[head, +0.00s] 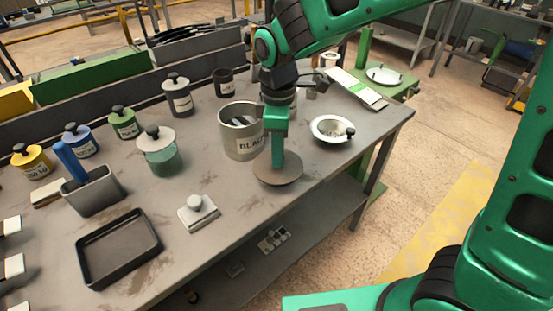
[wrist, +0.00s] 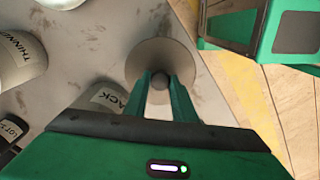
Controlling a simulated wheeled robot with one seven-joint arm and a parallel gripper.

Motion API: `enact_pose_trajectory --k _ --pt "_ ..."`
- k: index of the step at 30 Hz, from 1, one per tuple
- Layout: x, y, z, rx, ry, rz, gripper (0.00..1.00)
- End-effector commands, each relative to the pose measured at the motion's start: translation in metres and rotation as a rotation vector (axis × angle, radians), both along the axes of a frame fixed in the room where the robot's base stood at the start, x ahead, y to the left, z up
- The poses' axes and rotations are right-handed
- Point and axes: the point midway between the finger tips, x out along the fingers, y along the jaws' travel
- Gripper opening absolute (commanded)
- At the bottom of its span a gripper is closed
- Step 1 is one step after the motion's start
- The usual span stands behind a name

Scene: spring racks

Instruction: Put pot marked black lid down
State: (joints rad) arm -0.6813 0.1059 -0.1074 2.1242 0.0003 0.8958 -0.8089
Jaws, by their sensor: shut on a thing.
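The pot marked black (head: 229,143) is a grey metal pot standing open near the middle of the bench. Dark pieces show inside it, and its label is partly hidden by my arm. Part of the label also shows in the wrist view (wrist: 105,98). My gripper (head: 278,153) is shut on the knob of a round, flat grey-brown lid (head: 278,172). The lid is level, knob up, to the right and front of the pot, near the bench's front edge. In the wrist view the lid (wrist: 165,52) lies beyond my fingertips (wrist: 161,82). I cannot tell whether it touches the bench.
A white dish with a dark knob (head: 332,129) stands right of the lid. A knobbed white block (head: 198,212) and black tray (head: 118,248) lie front left. A lidded greenish jar (head: 160,152) and several labelled canisters stand left.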

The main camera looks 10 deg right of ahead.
Motion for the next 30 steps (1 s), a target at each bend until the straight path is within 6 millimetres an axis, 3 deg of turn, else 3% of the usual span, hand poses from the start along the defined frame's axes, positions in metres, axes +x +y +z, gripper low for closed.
enact_pose_trajectory --k 6,18,19,21,30 --pt "-0.001 0.0 -0.029 -0.003 0.003 0.0 0.0" --pt "0.0 0.0 -0.034 -0.001 0.001 -0.002 0.0" --pt "0.0 0.0 -0.034 -0.001 0.001 -0.002 0.26" --pt "0.0 -0.001 -0.034 -0.001 0.001 -0.002 0.43" --pt "0.0 -0.001 -0.033 -0.001 0.001 -0.002 0.43"
